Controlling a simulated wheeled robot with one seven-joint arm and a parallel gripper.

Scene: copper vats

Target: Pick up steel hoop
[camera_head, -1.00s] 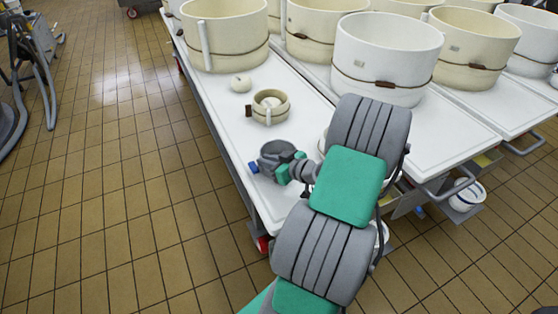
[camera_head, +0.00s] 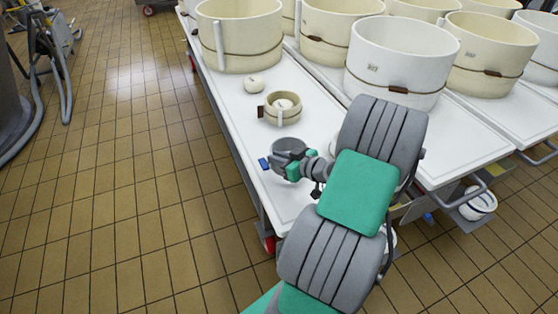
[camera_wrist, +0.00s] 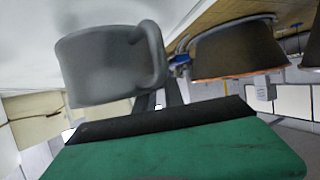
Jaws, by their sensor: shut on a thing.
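The steel hoop (camera_head: 288,152) is a grey ring with a blue piece at its left, at the near end of the white table. In the wrist view it is the large grey curved band (camera_wrist: 100,68) at upper left. My gripper (camera_head: 296,169), with green parts, is shut on the hoop's near right side. In the wrist view the dark fingers (camera_wrist: 160,100) reach the hoop's edge; their exact contact is partly hidden. I cannot tell clearly how far the hoop is from the table top.
Large cream and white vats (camera_head: 400,62) stand behind. Tiled floor (camera_head: 130,200) is open to the left.

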